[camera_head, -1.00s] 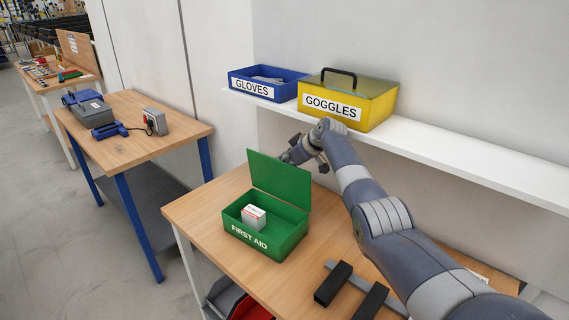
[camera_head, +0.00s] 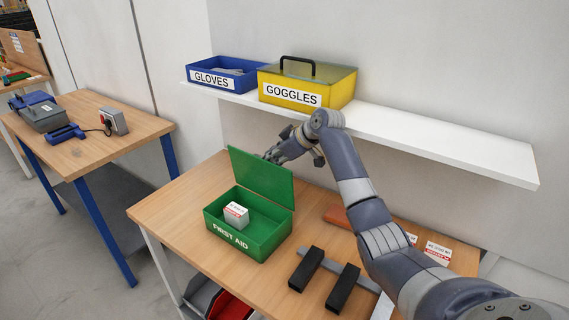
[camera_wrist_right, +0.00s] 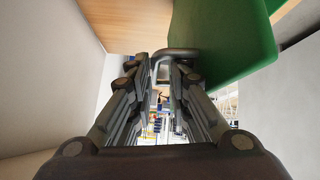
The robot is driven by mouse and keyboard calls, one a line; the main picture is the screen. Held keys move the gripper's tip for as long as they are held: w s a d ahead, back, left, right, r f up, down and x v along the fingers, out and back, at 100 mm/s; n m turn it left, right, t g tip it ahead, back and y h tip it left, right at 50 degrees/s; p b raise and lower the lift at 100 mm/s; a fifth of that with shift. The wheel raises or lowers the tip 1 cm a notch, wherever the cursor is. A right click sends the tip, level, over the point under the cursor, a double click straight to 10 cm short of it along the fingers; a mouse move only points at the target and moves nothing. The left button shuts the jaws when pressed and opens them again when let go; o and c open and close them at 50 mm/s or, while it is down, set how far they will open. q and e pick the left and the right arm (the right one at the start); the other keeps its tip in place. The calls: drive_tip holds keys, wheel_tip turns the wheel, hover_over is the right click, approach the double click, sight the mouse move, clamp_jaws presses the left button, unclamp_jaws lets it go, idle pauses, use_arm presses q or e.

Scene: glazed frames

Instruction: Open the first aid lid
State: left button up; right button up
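The green first aid box (camera_head: 248,240) sits on the wooden table with "FIRST AID" on its front. Its green lid (camera_head: 262,178) stands raised at the back, near upright, so the inside shows. A small white-and-red carton (camera_head: 236,214) is inside. Contact with the lid and the finger gap are unclear. My left gripper is not in view.
A white shelf (camera_head: 440,144) with the blue gloves bin (camera_head: 222,82) and yellow goggles box (camera_head: 306,92) is close above my right arm. Black blocks (camera_head: 342,288) lie right of the first aid box. A second table (camera_head: 92,150) is at left.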

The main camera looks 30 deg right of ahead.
drive_tip(key=shift+s+d+f, duration=0.1)
drive_tip(key=shift+s+d, duration=0.15)
drive_tip(key=shift+s, duration=0.45)
drive_tip(key=shift+s+d+f, duration=0.1)
drive_tip(key=shift+s+d, duration=0.15)
drive_tip(key=shift+s, duration=0.45)
drive_tip(key=shift+s+d, duration=0.25)
drive_tip(key=shift+s, duration=0.45)
drive_tip(key=shift+r, duration=0.1)
